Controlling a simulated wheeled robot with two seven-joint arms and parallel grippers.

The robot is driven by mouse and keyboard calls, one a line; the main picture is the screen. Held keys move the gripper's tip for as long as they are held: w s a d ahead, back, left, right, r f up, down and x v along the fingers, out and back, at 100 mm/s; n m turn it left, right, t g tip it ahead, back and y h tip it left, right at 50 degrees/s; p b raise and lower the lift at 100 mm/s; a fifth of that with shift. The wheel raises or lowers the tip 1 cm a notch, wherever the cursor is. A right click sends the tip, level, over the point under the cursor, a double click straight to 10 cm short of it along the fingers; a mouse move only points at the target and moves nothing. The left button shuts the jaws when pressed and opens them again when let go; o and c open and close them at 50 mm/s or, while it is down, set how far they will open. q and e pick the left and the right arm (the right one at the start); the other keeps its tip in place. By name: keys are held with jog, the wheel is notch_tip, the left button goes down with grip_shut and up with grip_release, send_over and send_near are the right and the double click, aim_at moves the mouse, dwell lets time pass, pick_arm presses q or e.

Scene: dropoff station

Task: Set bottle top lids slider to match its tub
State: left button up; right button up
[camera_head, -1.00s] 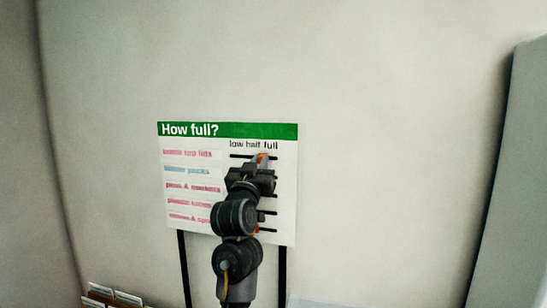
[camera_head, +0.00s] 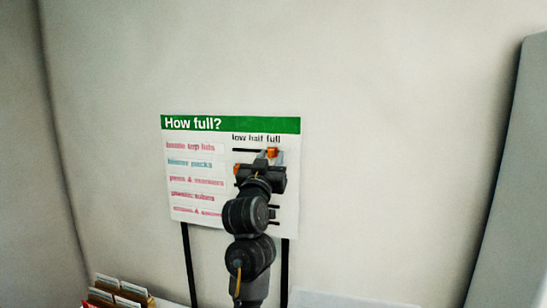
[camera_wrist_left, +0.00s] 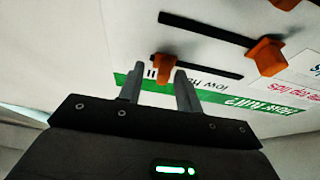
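The bottle top lids label (camera_head: 190,147) is the top row. Its orange slider knob (camera_head: 272,152) is near the full end of the top slot; in the left wrist view this knob (camera_wrist_left: 164,66) appears upside down, close to the header. My left gripper (camera_wrist_left: 160,80) is open, its fingers on either side of the knob. The right-hand finger in that view looks close to or against the knob; contact is unclear. My right gripper and the tub are not in view.
The second slot's orange knob (camera_wrist_left: 267,55) sits at its low end, beside my gripper. My arm hides much of the lower slots. A box with cards (camera_head: 118,292) stands at the lower left. A grey panel (camera_head: 510,180) is at the right. The surrounding wall is clear.

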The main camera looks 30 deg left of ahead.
pick_arm(q)
jog(key=p+v, duration=0.2)
jog(key=v, duration=0.8)
jog(key=shift+d, duration=0.2)
